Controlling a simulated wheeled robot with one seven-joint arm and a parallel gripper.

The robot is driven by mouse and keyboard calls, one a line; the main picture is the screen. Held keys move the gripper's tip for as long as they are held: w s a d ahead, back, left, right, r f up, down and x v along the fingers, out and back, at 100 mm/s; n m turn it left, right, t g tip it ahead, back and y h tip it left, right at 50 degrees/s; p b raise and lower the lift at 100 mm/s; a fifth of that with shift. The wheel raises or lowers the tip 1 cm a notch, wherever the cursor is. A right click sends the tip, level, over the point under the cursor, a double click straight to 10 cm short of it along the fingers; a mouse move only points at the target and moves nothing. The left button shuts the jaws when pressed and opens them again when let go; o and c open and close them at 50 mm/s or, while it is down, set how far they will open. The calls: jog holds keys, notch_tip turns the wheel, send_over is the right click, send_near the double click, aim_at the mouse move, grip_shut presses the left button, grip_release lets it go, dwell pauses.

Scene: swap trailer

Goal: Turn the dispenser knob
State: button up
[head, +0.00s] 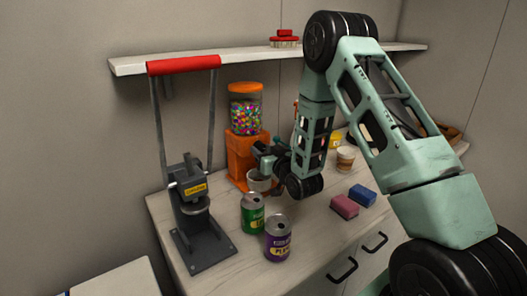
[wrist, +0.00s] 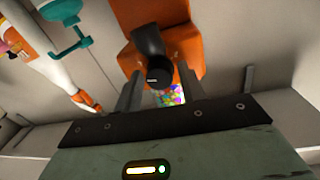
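The orange candy dispenser (head: 240,158) stands on the counter against the wall, with a clear jar of colourful candies (head: 245,115) on top. Its dark knob (wrist: 150,45) shows in the wrist view on the orange body (wrist: 188,45). My gripper (head: 262,158) is at the dispenser's front, and its arm covers part of that side in the head view. In the wrist view, my gripper (wrist: 158,68) is open, with one grey finger on each side of the knob's round end. Small gaps show beside the knob; I see no clear contact. The knob is hidden in the head view.
Green (head: 253,212) and purple (head: 278,240) cans stand in front. A dark press with a red-handled lever (head: 195,205) is at left. Pink (head: 344,206) and blue (head: 362,195) sponges lie right. A shelf (head: 130,66) runs above.

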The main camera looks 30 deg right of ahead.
jog(key=c, duration=0.5)
jog(key=shift+f+m+b, duration=0.1)
jog(key=shift+m+b, duration=0.65)
jog(key=shift+m, duration=0.15)
jog(key=shift+c, duration=0.2)
jog(key=shift+m, duration=0.7)
jog(key=o, duration=1)
